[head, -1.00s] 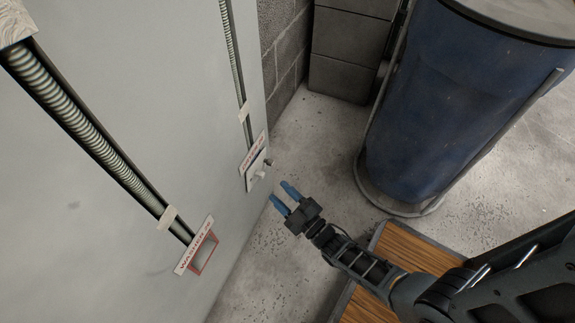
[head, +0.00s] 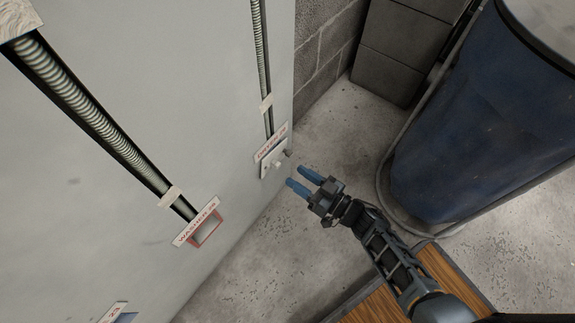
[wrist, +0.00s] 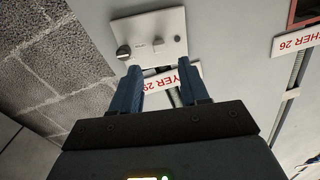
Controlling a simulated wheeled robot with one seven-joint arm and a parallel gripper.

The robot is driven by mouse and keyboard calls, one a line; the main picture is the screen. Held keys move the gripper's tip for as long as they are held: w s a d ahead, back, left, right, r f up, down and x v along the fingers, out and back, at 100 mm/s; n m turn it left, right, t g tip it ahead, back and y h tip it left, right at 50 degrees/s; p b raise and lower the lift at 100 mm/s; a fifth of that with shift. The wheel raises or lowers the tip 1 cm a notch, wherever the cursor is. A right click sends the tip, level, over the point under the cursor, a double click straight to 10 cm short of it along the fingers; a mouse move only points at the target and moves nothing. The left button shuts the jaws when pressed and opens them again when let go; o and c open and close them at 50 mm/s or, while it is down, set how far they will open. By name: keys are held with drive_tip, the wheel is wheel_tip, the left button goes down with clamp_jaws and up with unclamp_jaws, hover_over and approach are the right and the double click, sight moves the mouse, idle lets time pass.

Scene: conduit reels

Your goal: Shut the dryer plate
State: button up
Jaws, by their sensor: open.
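The dryer plate (head: 268,166) is a small pale plate low on the grey wall panel, under a red-lettered dryer label (head: 270,143). It carries a light knob and a dark knob at its edge. In the wrist view the plate (wrist: 150,36) lies just beyond my fingertips, with the dark knob on its left. My gripper (head: 303,178) is open and empty, its two blue fingers pointing at the plate from the right, apparently short of touching. In the wrist view the fingers partly hide the label (wrist: 186,74).
A red-framed opening (head: 207,229) under a washer label (head: 197,221) sits left on the panel (head: 120,190). A blue barrel (head: 450,130) stands at right, block wall (head: 325,50) behind. A wooden board (head: 450,275) lies below my arm. Concrete floor (head: 270,260) is clear between.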

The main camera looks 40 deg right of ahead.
sight(279, 165)
drive_tip(key=b+x, duration=0.1)
drive_tip(key=x, duration=0.5)
drive_tip(key=shift+b, duration=0.35)
drive_tip(key=shift+s, duration=0.1)
clamp_jaws()
